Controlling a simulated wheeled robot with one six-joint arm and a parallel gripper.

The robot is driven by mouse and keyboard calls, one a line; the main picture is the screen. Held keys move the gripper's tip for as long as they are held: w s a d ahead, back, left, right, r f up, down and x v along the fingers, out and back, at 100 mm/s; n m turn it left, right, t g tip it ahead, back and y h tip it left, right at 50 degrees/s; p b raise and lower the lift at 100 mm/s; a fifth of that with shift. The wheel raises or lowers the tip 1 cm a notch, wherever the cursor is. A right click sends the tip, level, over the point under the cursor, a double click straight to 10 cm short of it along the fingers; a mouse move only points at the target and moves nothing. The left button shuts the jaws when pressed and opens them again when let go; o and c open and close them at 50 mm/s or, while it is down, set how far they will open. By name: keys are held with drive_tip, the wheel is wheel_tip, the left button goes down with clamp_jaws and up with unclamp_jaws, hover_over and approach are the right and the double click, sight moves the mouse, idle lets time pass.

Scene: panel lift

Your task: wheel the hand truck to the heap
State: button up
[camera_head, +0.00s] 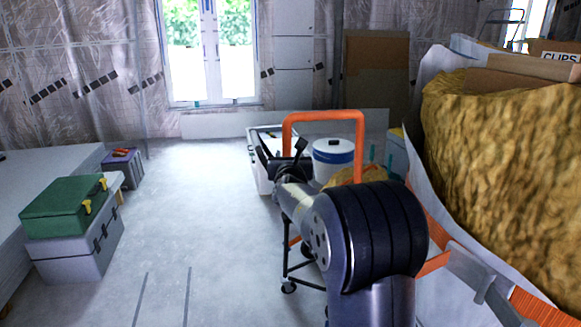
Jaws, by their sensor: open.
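The hand truck has an orange tubular handle (325,116), upright beyond my arm. A dark lower frame with small wheels (289,287) shows beneath my arm and seems to belong to it; my arm hides much of the middle. My gripper (281,151) is open, close to the left upright of the orange handle. I cannot tell whether it touches the handle. A large heap of yellow-brown insulation (505,165) fills a white bag at the right. A smaller yellowish mound (357,178) shows behind the handle; I cannot tell which is the task's heap.
A green toolbox (62,207) on a grey case (75,253) stands at the left beside pale stacked boards (40,175). A white bucket (332,160) and white crate (262,178) stand beyond the truck. The floor (190,215) at centre-left is clear.

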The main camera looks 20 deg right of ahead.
sight(286, 154)
drive_tip(key=v, duration=0.7)
drive_tip(key=shift+s, duration=0.4)
drive_tip(key=x, duration=1.1)
drive_tip(key=shift+a+p, duration=0.25)
drive_tip(key=shift+p, duration=0.05)
drive_tip(key=shift+a, duration=0.35)
